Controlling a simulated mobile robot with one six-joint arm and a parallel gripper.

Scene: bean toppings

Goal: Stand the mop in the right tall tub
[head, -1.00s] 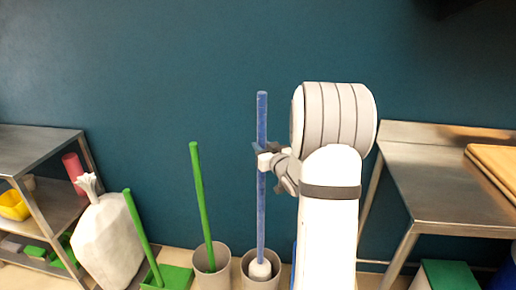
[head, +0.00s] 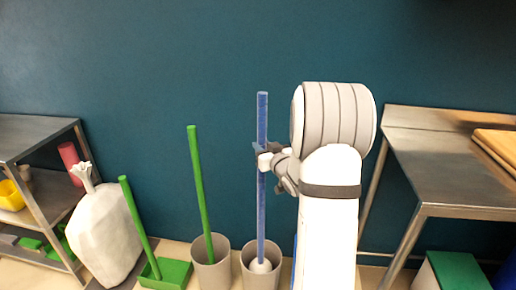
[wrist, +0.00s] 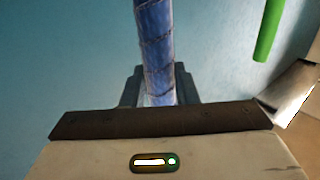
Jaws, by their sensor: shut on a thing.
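The mop has a long blue handle (head: 262,118) and a white head (head: 261,266). It stands upright, with its head inside the right tall tub (head: 247,280), a grey round bin. Whether the head touches the tub's bottom is hidden by the rim. My gripper (head: 262,160) is shut on the blue handle around its middle, well above the tub. In the wrist view the handle (wrist: 156,45) runs up between the fingers (wrist: 158,88).
The left tall tub (head: 208,277) holds a green handle (head: 198,190). Farther left are a green dustpan with a handle (head: 168,272), a white sack (head: 103,235) and a metal shelf (head: 30,135). A steel table (head: 440,165) stands at right, with a green-lidded bin (head: 455,270) below.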

